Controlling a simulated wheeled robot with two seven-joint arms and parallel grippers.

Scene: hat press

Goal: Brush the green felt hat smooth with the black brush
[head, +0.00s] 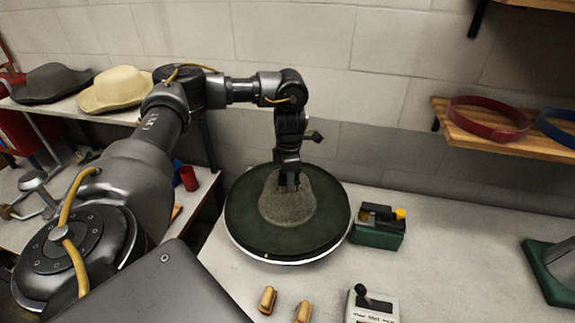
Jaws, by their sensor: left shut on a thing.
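The green felt hat lies on a round turntable (243,250) with a pale rim. Its wide dark green brim (245,222) is flat, and its crown (287,208) looks greyish and fuzzy. My left gripper (289,184) points straight down at the top of the crown, with its fingertips closed on the felt there. No brush shows in the fingers. A black item (375,210), perhaps the black brush, lies on a green block (377,236) just right of the hat. My right gripper is not in view.
Two wooden pegs (267,300) and a grey control box (371,305) with a black lever stand at the front. A green-based stand (553,270) is at the right edge. A wall shelf (500,125) holds red and blue bands. The bench right of the green block is clear.

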